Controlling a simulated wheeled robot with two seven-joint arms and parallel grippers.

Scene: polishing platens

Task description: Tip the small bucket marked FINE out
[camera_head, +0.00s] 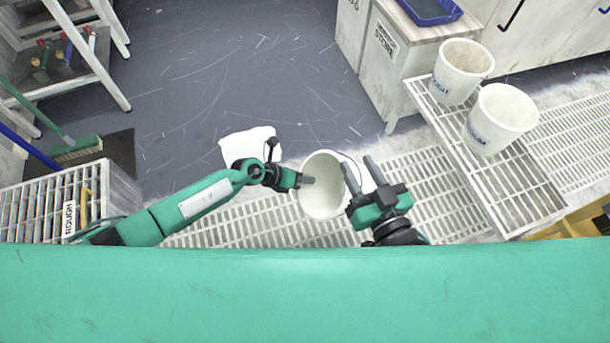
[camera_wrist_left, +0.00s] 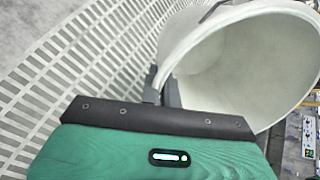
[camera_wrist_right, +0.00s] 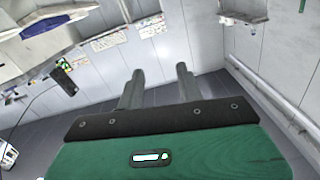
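A white bucket (camera_head: 318,200) is at the middle of the head view, tilted so that its pale inside shows. Its marking is hidden, so I cannot tell whether it reads FINE. My left gripper (camera_head: 303,180) is closed on its left rim. In the left wrist view the bucket (camera_wrist_left: 245,65) fills the upper right, with the fingers (camera_wrist_left: 163,88) on either side of its wall. No contents can be made out inside. My right gripper (camera_head: 360,176) is open and empty just right of the bucket, and its spread fingers (camera_wrist_right: 158,88) show in the right wrist view.
Two white buckets, one (camera_head: 462,68) behind the other (camera_head: 500,118), stand on a slatted rack (camera_head: 525,195) at right, apparently marked ROUGH. A flat white patch (camera_head: 245,143) lies on the floor beyond my left gripper. Open floor (camera_head: 230,70) lies ahead.

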